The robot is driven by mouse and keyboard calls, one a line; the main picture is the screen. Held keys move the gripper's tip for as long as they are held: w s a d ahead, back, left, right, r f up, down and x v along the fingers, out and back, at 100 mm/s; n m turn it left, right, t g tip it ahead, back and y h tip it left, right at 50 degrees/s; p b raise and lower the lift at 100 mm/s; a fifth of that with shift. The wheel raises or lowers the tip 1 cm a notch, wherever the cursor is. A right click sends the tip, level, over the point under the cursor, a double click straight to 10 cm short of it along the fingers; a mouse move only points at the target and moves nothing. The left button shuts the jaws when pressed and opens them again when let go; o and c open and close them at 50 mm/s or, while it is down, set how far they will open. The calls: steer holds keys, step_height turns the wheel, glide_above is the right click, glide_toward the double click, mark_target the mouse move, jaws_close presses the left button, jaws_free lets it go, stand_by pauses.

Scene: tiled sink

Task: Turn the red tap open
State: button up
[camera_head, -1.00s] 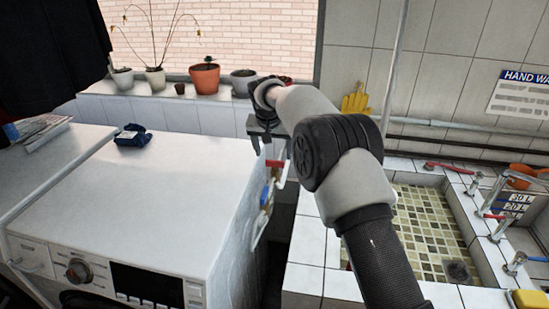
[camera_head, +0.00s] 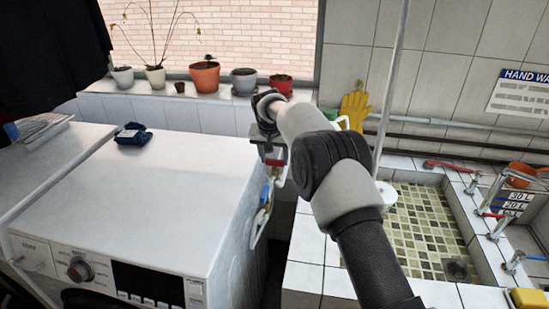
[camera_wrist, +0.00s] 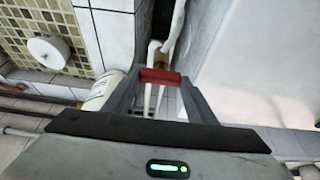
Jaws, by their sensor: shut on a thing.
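The red tap handle (camera_head: 275,162) is beside the right side of the white washing machine, just below my gripper (camera_head: 272,157) in the head view. In the wrist view the red tap handle (camera_wrist: 160,76) lies crosswise between the tips of my gripper's two fingers (camera_wrist: 160,84). The fingers are shut on it, one at each end. A blue tap handle (camera_head: 265,194) is on the pipework just below the red one. The valve body behind the red handle is mostly hidden.
A tiled sink (camera_head: 420,230) is on the right. Potted plants (camera_head: 205,77) line the window ledge behind. A narrow dark gap lies between machine and sink.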

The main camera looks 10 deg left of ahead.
steer(key=shift+n, duration=0.3)
steer(key=n, duration=0.1)
steer(key=n+y, duration=0.1)
steer(key=n, duration=0.1)
steer(key=shift+d+g+y, duration=0.25)
steer(key=shift+g+y, duration=0.05)
steer(key=n+y, duration=0.1)
steer(key=n, duration=0.2)
steer(key=shift+w+r+p, duration=0.1)
steer(key=shift+p, duration=0.3)
steer(key=n+g+p, duration=0.1)
steer(key=n, duration=0.1)
steer(key=shift+w+n+y, duration=0.1)
steer(key=shift+n+y, duration=0.3)
steer(key=n+g+p, duration=0.1)
steer(key=n, duration=0.2)
steer(key=shift+d+n+y+p, duration=0.1)
steer(key=shift+n+y+p, duration=0.2)
steer(key=shift+p, duration=0.05)
steer(key=shift+n+g, duration=0.3)
steer(key=shift+n, duration=0.1)
steer(key=o, duration=1.1)
steer(key=shift+c, duration=0.2)
